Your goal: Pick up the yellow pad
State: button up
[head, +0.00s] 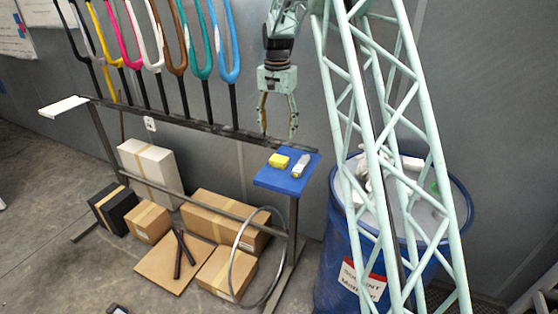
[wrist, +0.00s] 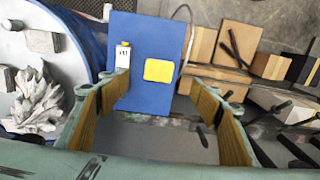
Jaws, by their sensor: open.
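The yellow pad (head: 279,160) lies flat on a small blue shelf (head: 270,180) at the right end of the rack. In the wrist view the pad (wrist: 158,70) shows beyond the fingertips, on the blue shelf (wrist: 140,30). A white tube or bottle with a yellow end (head: 301,166) lies just right of the pad in the head view, and left of it in the wrist view (wrist: 123,55). My gripper (head: 278,136) is open and empty. It hangs above and behind the shelf, near the rack bar, apart from the pad.
Several coloured bike forks (head: 183,40) stand along the rack bar (head: 200,126), left of my gripper. A blue drum (head: 335,240) with crumpled waste stands right of the shelf. Cardboard boxes (head: 225,218) and a hoop (head: 236,270) are below the rack.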

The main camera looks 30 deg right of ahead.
jog(key=shift+w+d+f, duration=0.45)
jog(key=shift+w+f, duration=0.05)
jog(key=shift+f, duration=0.15)
send_over(279, 158)
jog(key=shift+a+f, duration=0.15)
jog(key=shift+f, duration=4.15)
jog(key=shift+s+f+p, duration=0.1)
jog(key=shift+f+p, duration=0.25)
jog(key=shift+f, duration=2.25)
jog(key=shift+c, duration=0.4)
jog(key=c, duration=0.8)
